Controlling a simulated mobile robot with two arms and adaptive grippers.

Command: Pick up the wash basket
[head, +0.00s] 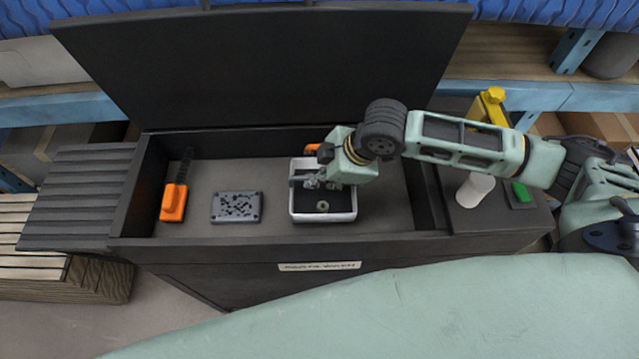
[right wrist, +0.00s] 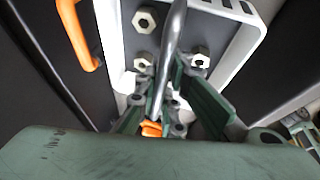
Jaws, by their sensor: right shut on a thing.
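The wash basket (head: 324,217) is a small white square container with a dark floor, standing inside the open black machine. In the right wrist view its white wall (right wrist: 232,58) and several hex nuts (right wrist: 146,19) inside show, along with a grey curved handle (right wrist: 172,55) rising over it. My right gripper (head: 314,181) is over the basket, reaching in from the right. In the right wrist view its green fingers (right wrist: 163,108) are shut on the handle. Whether the basket is off the floor of the machine cannot be told. My left gripper is not in view.
The parts washer (head: 270,243) has its black lid (head: 265,70) raised behind. Left of the basket are a grey perforated block (head: 237,207) and an orange-handled brush (head: 174,202). A white cylinder (head: 475,190) and a green-topped item (head: 521,193) stand on the right ledge.

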